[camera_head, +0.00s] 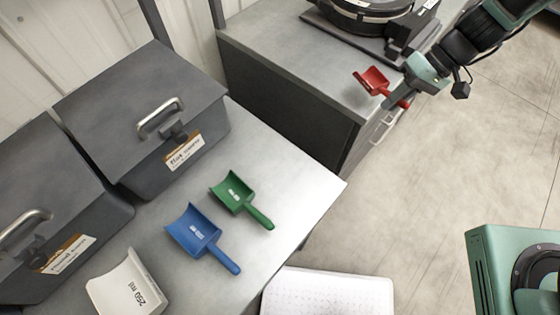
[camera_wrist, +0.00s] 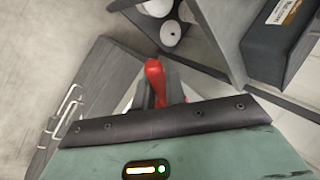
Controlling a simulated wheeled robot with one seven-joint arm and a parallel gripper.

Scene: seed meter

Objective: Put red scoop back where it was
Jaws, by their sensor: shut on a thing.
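The red scoop (camera_head: 373,80) is at the upper right of the head view, held by its handle in my gripper (camera_head: 405,97). Its bowl points left, near the front edge of the grey cabinet (camera_head: 290,85). In the wrist view the red handle (camera_wrist: 155,78) sticks up beyond the dark edge of my gripper; the bowl is mostly hidden there. A green scoop (camera_head: 234,191) and a blue scoop (camera_head: 194,230) lie side by side on the metal table (camera_head: 298,178), and a white scoop (camera_head: 127,285) marked 250 lies at lower left.
Two dark lidded bins (camera_head: 140,95) (camera_head: 45,200) stand at the back of the table. A round dark device (camera_head: 372,12) stands on the cabinet. A white perforated bin (camera_head: 330,293) stands below the table's front edge. Bare floor (camera_head: 430,190) lies to the right.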

